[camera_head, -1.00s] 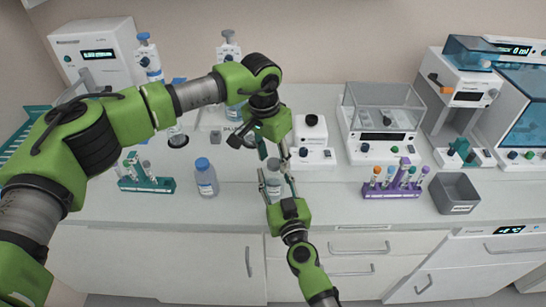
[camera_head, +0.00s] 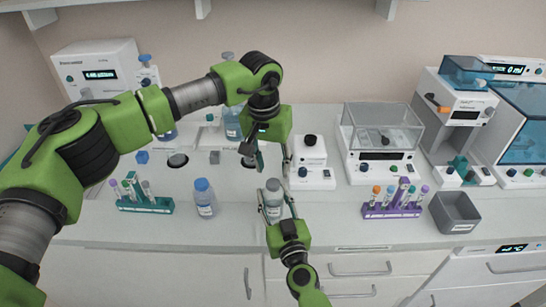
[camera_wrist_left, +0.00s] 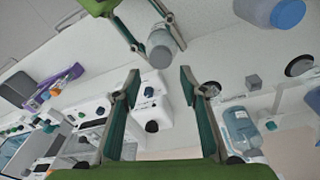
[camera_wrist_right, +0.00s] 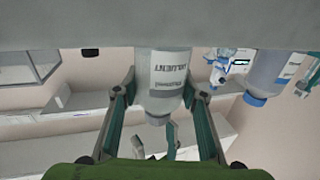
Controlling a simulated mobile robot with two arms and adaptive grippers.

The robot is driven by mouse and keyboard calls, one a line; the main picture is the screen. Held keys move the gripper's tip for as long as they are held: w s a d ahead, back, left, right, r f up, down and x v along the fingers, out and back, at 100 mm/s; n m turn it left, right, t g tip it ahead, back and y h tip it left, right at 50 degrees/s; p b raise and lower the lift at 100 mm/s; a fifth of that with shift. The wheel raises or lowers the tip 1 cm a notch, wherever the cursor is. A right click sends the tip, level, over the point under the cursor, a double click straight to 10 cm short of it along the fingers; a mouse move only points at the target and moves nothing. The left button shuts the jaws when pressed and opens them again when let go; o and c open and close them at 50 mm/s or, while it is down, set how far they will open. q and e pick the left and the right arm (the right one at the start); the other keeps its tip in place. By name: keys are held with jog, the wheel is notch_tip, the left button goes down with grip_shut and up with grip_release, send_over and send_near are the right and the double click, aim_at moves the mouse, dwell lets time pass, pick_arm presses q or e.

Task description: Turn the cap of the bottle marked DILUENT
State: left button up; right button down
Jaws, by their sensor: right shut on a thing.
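The bottle marked DILUENT (camera_wrist_right: 168,78) is translucent white with a grey cap. It stands upright near the counter's front, between the fingers of my right gripper (camera_wrist_right: 160,86), which is shut on its body. In the head view the bottle (camera_head: 272,203) shows its grey cap (camera_head: 272,184) uncovered, with my right gripper (camera_head: 279,213) reaching it from the front. My left gripper (camera_head: 273,168) is open and empty, just above and behind the cap. In the left wrist view the cap (camera_wrist_left: 160,50) lies beyond the gap between the open left fingers (camera_wrist_left: 160,78), apart from them.
A blue-capped bottle (camera_head: 204,202) and a teal tube rack (camera_head: 146,205) stand to the left. A purple tube rack (camera_head: 392,211) and a grey bin (camera_head: 455,212) are to the right. A white device with a black knob (camera_head: 311,170) stands close behind on the right.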

pick_arm(q)
jog(key=n, duration=0.6)
jog(key=shift+w+r+n, duration=0.15)
jog(key=shift+r+n, duration=0.1)
jog(key=shift+n, duration=0.15)
jog(key=n, duration=0.6)
jog(key=shift+r, duration=0.25)
jog(key=n, duration=0.6)
jog(key=shift+r, duration=0.2)
jog(key=n, duration=0.4)
jog(key=shift+r+g+y, duration=0.1)
jog(key=shift+g+y, duration=0.2)
jog(key=n, duration=0.4)
jog(key=shift+r+n, duration=0.15)
jog(key=shift+n, duration=0.15)
jog(key=n, duration=0.4)
jog(key=shift+d+r, duration=0.1)
jog(key=shift+r, duration=0.05)
jog(key=n, duration=0.4)
jog(key=shift+r, duration=0.1)
jog(key=n, duration=0.4)
jog(key=shift+r, duration=0.15)
jog(key=n, duration=0.5)
jog(key=shift+r+g, duration=0.15)
jog(key=shift+g, duration=0.15)
